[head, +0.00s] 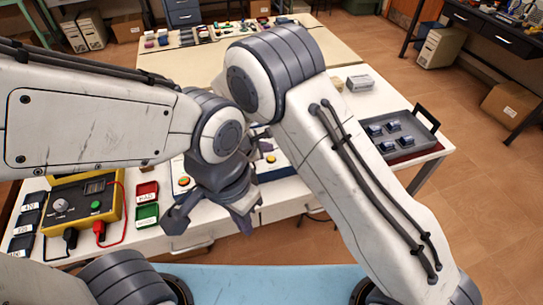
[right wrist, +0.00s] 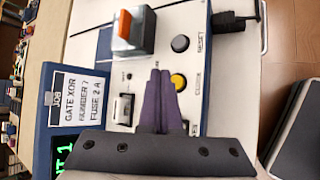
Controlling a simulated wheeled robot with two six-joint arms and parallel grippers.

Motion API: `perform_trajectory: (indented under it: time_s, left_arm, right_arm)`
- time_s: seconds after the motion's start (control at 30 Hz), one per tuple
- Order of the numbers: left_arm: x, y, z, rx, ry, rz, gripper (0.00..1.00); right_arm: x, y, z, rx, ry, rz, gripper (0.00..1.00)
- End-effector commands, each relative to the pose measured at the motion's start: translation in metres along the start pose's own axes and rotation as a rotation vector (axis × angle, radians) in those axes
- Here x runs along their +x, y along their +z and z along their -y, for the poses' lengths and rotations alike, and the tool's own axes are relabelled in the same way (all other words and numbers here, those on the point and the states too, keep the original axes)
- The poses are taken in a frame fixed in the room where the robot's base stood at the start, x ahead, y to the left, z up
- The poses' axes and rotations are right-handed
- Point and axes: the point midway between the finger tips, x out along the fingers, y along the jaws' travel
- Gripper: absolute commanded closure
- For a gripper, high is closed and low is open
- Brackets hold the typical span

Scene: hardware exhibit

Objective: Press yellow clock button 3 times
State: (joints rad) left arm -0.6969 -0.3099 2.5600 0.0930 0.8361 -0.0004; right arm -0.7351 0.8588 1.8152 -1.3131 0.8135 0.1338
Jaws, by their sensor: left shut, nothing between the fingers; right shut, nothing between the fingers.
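In the right wrist view the yellow clock button (right wrist: 178,82) is a round yellow cap in a dark ring on a white panel (right wrist: 190,115), beside the word CLOCK. My right gripper (right wrist: 160,72) is shut and empty. Its fingertips appear just left of the yellow button; I cannot tell whether they touch the panel. My left gripper (head: 238,210) is shut and empty, in front of the table's near edge.
A JOB card (right wrist: 75,95) stands left. In the head view a yellow meter (head: 85,205) and a grey tray (head: 400,150) flank my arms, which cross over the table.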

Motion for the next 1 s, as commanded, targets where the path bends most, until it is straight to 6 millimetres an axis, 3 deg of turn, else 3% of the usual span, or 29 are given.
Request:
perform_trajectory:
  time_s: [0.3,1.0]
  left_arm:
    - [-0.021,-0.001,-0.002,0.000,0.000,0.000,1.00]
    - [-0.020,-0.001,-0.002,0.000,0.000,0.000,1.00]
  right_arm:
    - [-0.023,0.017,-0.017,0.000,0.000,0.000,1.00]
    - [-0.023,0.017,-0.017,-0.001,0.000,0.000,1.00]
